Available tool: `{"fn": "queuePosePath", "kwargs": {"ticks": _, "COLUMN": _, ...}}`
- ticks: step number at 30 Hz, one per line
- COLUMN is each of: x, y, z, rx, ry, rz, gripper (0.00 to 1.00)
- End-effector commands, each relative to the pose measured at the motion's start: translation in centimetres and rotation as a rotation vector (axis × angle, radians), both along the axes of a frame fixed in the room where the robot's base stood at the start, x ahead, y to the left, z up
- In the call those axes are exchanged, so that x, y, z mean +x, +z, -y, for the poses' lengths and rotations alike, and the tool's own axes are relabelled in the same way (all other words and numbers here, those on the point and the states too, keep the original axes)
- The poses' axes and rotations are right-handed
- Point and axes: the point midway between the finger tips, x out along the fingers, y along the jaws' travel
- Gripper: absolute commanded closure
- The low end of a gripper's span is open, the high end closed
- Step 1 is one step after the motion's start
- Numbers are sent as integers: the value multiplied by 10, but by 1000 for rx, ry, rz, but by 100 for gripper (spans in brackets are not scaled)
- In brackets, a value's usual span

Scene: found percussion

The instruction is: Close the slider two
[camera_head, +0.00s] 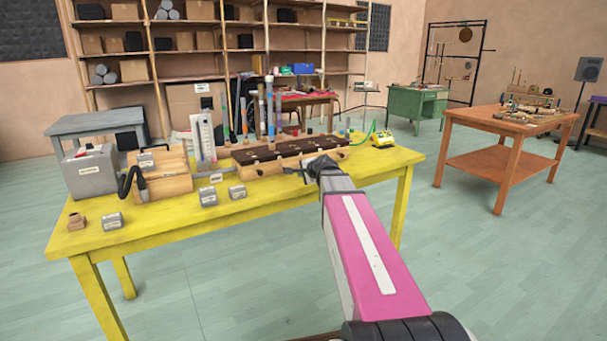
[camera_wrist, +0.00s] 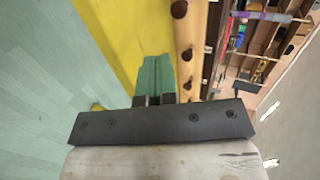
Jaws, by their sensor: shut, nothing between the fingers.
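A wooden instrument (camera_head: 262,168) with a dark brown top lies along the yellow table (camera_head: 240,210), with several coloured upright tubes behind it. I cannot make out which part of it is slider two. My gripper (camera_head: 296,170) is at the front face of the instrument, near its right half, and is shut and empty. I cannot tell whether the fingers touch anything.
A yellow device (camera_head: 382,140) sits at the right end. The front right tabletop is clear.

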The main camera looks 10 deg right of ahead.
Motion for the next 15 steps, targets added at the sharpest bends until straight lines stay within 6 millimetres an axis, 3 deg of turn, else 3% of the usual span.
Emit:
{"fn": "queuePosePath", "kwargs": {"ticks": 11, "x": 63, "y": -34, "z": -22, "rx": -2, "ry": 2, "rz": -1, "gripper": 100}}
{"fn": "queuePosePath", "kwargs": {"ticks": 15, "x": 84, "y": -31, "z": -30, "rx": -2, "ry": 3, "rz": 0, "gripper": 100}}
